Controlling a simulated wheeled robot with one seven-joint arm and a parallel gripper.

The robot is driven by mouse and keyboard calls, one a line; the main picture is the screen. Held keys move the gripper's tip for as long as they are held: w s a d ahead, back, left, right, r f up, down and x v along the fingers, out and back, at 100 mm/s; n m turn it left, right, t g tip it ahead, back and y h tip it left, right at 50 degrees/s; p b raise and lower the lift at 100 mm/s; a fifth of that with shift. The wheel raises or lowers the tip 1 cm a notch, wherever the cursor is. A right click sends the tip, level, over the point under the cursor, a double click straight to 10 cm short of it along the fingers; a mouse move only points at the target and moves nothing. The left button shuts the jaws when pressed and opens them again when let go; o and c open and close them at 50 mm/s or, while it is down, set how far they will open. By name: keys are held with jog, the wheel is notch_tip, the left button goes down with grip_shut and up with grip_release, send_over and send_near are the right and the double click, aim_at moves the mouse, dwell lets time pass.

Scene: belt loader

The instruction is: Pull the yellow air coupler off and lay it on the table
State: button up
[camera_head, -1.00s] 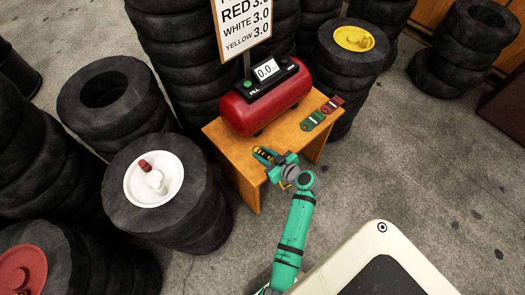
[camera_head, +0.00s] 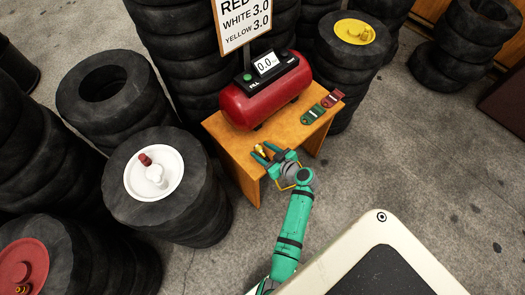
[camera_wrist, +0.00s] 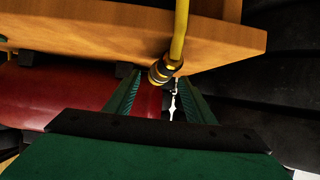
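The yellow air coupler (camera_head: 261,151), yellow with brass-coloured parts, is at the left part of the wooden table (camera_head: 230,137). In the wrist view the coupler (camera_wrist: 160,73) shows with a yellow hose at its end, just beyond and between the fingertips. My gripper (camera_head: 264,154) is open, its fingers spread on either side of the coupler. In the wrist view my gripper (camera_wrist: 157,83) shows a gap between its fingers and the coupler. Whether the coupler rests flat on the tabletop is hard to tell.
A red tank (camera_head: 265,95) with a display reading 0.0 stands on the table. Green and red tags (camera_head: 312,114) lie at its right. Tyre stacks surround the table, including one with a white wheel (camera_head: 138,186) on the left and one with a yellow wheel (camera_head: 352,32) behind.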

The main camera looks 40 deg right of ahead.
jog(key=shift+s, duration=0.1)
jog(key=v, duration=1)
jog(key=shift+s+r, duration=0.15)
jog(key=shift+s, duration=0.1)
dwell(0.5)
